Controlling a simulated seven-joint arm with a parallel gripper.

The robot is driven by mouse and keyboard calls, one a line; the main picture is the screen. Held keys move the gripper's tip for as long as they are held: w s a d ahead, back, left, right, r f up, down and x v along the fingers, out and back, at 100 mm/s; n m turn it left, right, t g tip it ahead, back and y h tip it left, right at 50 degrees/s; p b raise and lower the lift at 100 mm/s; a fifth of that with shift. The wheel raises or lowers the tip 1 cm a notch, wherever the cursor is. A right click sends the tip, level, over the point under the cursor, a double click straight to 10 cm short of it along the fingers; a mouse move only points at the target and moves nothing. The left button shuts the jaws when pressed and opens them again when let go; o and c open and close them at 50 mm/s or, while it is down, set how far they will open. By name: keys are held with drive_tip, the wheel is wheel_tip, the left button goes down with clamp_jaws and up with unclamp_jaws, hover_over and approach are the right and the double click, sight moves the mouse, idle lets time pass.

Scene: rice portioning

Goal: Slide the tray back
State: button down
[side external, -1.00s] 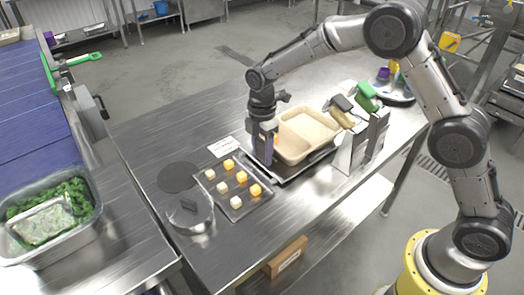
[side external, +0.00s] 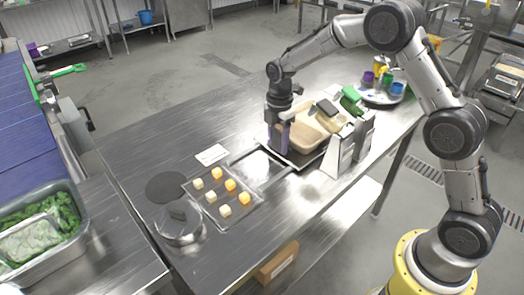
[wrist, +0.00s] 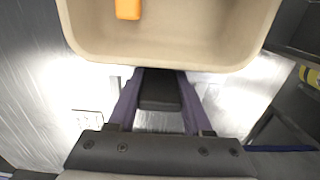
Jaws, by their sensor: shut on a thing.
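The beige tray (side external: 312,138) sits in a dark-edged metal frame on the steel table, right of the middle. It fills the top of the wrist view (wrist: 170,52), where an orange piece (wrist: 128,9) shows at its upper edge. My gripper (side external: 281,145) points down at the tray's near left end. In the wrist view, my gripper's two purple fingers (wrist: 160,98) are closed on a dark block (wrist: 160,88) beside the tray's rim, which looks like a handle. How the block joins the tray is hidden.
A round lidded pan (side external: 178,228) stands near the front edge. Metal stands (side external: 345,152) with green and dark-handled tools are close on the tray's right.

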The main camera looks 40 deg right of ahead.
drive_tip(key=shift+d+r, duration=0.1)
drive_tip(key=shift+d, duration=0.45)
drive_tip(key=shift+c, duration=1.6)
unclamp_jaws()
wheel_tip(320, 180, up, 14)
